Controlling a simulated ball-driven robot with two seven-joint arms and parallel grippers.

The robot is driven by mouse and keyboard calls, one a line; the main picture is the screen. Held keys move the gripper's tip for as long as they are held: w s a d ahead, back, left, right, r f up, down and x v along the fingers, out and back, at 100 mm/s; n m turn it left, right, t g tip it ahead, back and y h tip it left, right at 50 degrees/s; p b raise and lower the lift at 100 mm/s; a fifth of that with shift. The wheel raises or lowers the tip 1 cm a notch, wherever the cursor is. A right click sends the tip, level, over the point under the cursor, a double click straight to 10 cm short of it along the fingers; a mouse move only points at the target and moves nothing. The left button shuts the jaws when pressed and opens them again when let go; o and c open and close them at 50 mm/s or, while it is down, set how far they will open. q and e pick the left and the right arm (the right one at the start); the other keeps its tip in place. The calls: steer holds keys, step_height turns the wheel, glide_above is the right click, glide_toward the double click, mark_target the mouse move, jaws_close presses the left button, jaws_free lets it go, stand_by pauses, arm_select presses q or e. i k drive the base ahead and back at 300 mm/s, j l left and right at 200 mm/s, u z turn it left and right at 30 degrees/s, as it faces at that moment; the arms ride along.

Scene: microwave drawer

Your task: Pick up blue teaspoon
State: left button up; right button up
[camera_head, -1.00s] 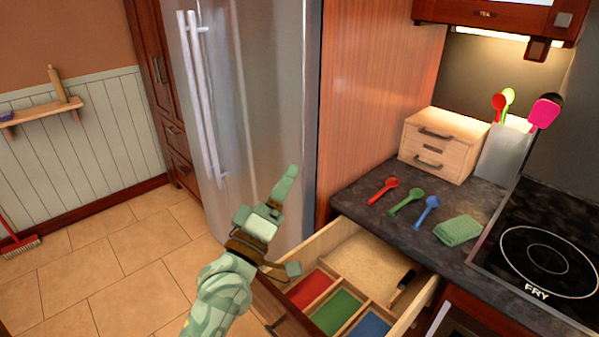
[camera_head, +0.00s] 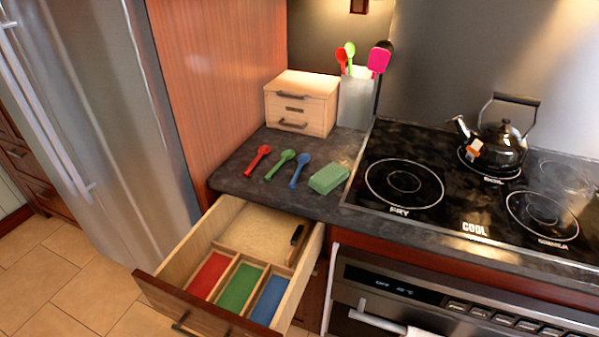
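The blue teaspoon (camera_head: 299,171) lies on the dark countertop, its bowl toward the back and its handle toward the front edge. A green teaspoon (camera_head: 280,164) and a red teaspoon (camera_head: 258,160) lie to its left in a row. A folded green cloth (camera_head: 329,179) lies just to its right, a small gap apart. Neither of my grippers is in view.
An open drawer (camera_head: 164,287) with red, green and blue compartments juts out below the counter. A small wooden drawer box (camera_head: 301,102) and a utensil holder (camera_head: 356,98) stand behind the spoons. A stove (camera_head: 405,230) with a kettle (camera_head: 498,148) is at right.

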mark_target(303, 158)
steer(key=i+l+u, duration=0.15)
steer(key=l+u, duration=0.15)
steer(key=i+l+u, duration=0.1)
steer(key=l+u, duration=0.55)
steer(key=i+j, duration=0.05)
